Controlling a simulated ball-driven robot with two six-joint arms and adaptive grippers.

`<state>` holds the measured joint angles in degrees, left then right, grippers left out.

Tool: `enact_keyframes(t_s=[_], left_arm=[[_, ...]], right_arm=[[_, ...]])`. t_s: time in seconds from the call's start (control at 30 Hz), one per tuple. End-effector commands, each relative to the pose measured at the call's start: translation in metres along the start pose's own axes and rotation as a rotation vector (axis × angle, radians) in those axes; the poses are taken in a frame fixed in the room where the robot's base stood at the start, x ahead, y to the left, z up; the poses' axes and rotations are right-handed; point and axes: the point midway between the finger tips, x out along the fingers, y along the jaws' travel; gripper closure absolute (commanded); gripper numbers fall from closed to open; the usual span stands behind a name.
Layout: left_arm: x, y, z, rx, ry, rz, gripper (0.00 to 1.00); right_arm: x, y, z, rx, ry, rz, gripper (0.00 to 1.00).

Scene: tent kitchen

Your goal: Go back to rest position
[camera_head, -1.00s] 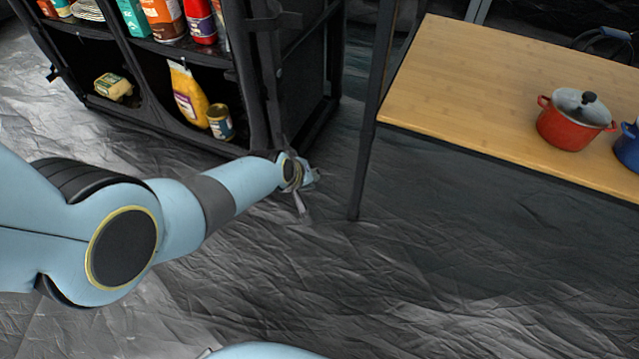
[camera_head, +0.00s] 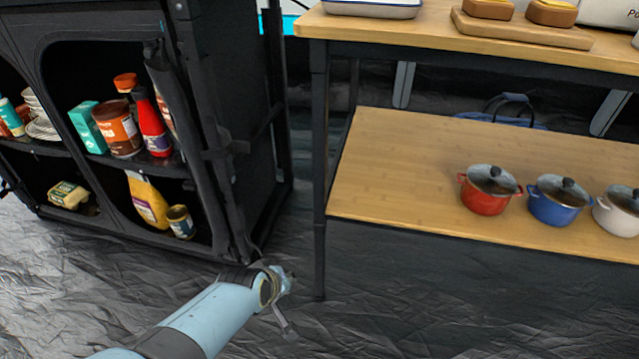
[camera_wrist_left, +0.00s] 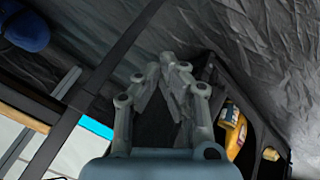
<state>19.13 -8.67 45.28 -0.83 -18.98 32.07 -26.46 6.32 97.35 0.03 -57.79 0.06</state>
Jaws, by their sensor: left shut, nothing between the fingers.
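My left gripper (camera_head: 284,296) is at the end of my blue arm, which comes in from the bottom left in the head view. It is in front of the black shelf unit (camera_head: 228,150), over the grey floor, left of the wooden table's near leg. In the left wrist view its fingers (camera_wrist_left: 172,62) are closed together at the tips with nothing between them. My right gripper is in neither view.
The shelf unit holds jars, bottles, a mustard-yellow bag (camera_head: 148,203) and a can (camera_head: 180,222). The wooden table (camera_head: 400,165) at right bears a red pot (camera_head: 488,192), a blue pot (camera_head: 556,202) and a white pot (camera_head: 618,212) on its lower shelf. Crumpled grey floor (camera_head: 60,290) is open at lower left.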

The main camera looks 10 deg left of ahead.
Motion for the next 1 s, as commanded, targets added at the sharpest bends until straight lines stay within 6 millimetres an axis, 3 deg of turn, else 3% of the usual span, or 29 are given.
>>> enact_keyframes(t_s=[0.13, 0.23, 0.3, 0.4, 0.5, 0.6, 0.73, 0.87, 1.0], left_arm=[[-0.005, -0.043, 0.044, -0.003, -0.053, -0.052, 1.0], [-0.025, -0.104, 0.086, 0.001, -0.087, -0.115, 1.0], [-0.049, -0.151, 0.11, 0.024, -0.116, -0.169, 1.0], [-0.088, -0.203, 0.136, 0.094, -0.169, -0.238, 1.0], [-0.123, -0.237, 0.15, 0.174, -0.221, -0.288, 1.0], [-0.156, -0.261, 0.159, 0.256, -0.276, -0.325, 1.0], [-0.192, -0.278, 0.162, 0.358, -0.338, -0.355, 1.0], [-0.219, -0.283, 0.158, 0.453, -0.389, -0.368, 1.0], [-0.234, -0.274, 0.142, 0.548, -0.424, -0.366, 1.0]], right_arm=[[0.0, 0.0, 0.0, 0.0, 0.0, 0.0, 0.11], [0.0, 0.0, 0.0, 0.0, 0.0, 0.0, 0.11], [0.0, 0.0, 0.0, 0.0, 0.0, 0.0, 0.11], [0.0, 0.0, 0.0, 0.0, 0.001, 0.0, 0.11], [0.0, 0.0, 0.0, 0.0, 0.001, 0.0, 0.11], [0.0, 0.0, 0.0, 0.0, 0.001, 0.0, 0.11], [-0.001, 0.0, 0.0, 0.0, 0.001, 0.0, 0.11], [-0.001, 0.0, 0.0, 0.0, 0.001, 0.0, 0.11], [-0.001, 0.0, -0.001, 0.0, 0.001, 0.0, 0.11]])
